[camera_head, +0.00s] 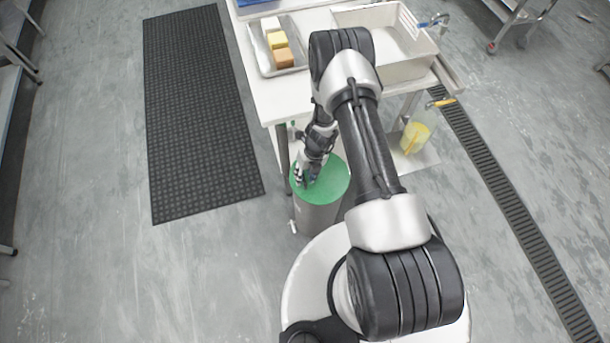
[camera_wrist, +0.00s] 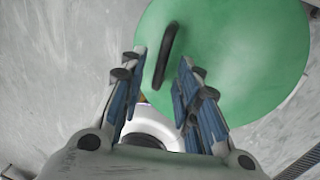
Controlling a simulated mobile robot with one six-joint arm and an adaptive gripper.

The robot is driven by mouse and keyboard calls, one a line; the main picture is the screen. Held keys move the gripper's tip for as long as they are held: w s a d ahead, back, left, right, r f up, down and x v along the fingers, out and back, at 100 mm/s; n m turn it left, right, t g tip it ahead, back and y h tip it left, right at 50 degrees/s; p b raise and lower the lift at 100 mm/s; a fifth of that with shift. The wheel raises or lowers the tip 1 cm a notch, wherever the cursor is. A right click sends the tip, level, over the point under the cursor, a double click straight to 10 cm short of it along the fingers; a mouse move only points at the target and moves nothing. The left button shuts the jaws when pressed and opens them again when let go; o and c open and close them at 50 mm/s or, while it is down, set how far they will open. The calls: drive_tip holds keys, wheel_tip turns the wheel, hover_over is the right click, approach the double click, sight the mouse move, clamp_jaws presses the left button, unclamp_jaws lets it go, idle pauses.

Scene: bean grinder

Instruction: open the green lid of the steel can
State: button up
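The steel can (camera_head: 316,218) stands on the floor beside the table, with its round green lid (camera_head: 335,182) lying flat on top and looking closed. The lid also fills the upper right of the wrist view (camera_wrist: 245,60). A dark bar handle (camera_wrist: 167,52) stands up from the lid. My gripper (camera_head: 303,180) points down over the left part of the lid. In the wrist view my gripper (camera_wrist: 162,60) is open, with the handle between its two fingertips and a gap on each side. Whether the fingers touch the lid I cannot tell.
A white table (camera_head: 272,103) stands just behind the can, with a tray (camera_head: 262,62) of blocks and a white sink basin (camera_head: 405,70). A yellow-filled container (camera_head: 414,137) sits on the lower shelf. A black mat (camera_head: 200,120) lies left on open floor.

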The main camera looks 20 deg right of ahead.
drive_tip(key=shift+c, duration=0.5)
clamp_jaws()
